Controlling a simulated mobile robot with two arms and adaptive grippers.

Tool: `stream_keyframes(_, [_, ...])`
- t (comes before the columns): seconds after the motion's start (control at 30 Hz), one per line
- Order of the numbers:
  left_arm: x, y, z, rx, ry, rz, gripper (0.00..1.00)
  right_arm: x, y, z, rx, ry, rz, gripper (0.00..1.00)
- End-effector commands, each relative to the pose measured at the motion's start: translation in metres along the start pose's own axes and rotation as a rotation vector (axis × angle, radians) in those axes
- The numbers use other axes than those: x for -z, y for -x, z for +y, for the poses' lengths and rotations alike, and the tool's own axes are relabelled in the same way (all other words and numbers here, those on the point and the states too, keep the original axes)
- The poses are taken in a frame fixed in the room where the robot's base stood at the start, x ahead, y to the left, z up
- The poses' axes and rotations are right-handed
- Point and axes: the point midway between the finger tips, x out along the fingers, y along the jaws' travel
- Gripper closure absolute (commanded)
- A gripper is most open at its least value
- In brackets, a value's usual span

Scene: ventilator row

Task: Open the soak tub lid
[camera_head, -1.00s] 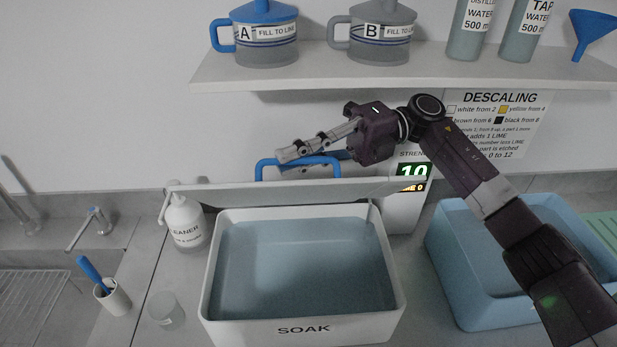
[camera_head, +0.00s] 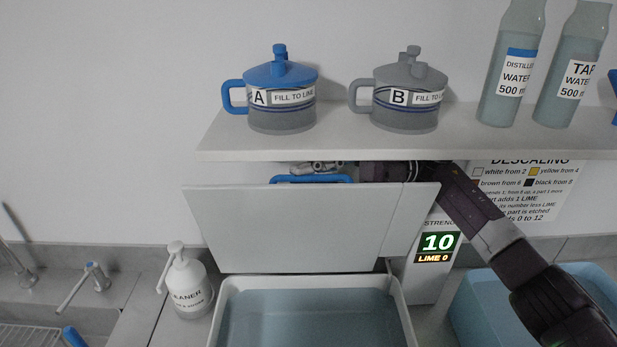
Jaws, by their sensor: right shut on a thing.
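The soak tub (camera_head: 403,310) is a white tub of bluish liquid at the bottom centre, its front cut off by the frame. Its white lid (camera_head: 310,228) stands raised nearly upright along the tub's back edge. The blue lid handle (camera_head: 318,179) shows just above the lid's top edge. My right gripper (camera_head: 315,168) is behind the lid's top edge, under the shelf, at the handle. It is shut on the handle, with the fingers partly hidden by the lid. My left gripper is not in view.
A shelf (camera_head: 400,150) close above the lid holds blue jug A (camera_head: 280,115), grey jug B (camera_head: 405,115) and two water bottles (camera_head: 510,75). A cleaner bottle (camera_head: 188,285) stands left of the tub. A strength display (camera_head: 437,243) and a blue tub (camera_head: 475,310) are at right.

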Motion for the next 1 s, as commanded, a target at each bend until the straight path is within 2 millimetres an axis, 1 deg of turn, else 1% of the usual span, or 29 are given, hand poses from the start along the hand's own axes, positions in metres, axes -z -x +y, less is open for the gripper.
stream_keyframes(0.03, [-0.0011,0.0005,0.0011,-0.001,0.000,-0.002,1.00,0.0014,0.0002,0.0060,-0.009,0.007,0.000,1.00])
stream_keyframes(0.23, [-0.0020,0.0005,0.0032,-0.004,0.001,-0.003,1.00,0.0017,0.0001,0.0064,-0.009,0.009,0.001,1.00])
stream_keyframes(0.27, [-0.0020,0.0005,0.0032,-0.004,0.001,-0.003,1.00,0.0017,0.0002,0.0064,-0.009,0.009,0.001,0.89])
stream_keyframes(0.3, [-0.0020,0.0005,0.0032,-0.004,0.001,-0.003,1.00,0.0017,0.0001,0.0062,-0.009,0.009,0.001,0.84])
stream_keyframes(1.0, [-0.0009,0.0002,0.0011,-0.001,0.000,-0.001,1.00,0.0006,-0.0001,0.0012,-0.001,0.005,0.000,0.84])
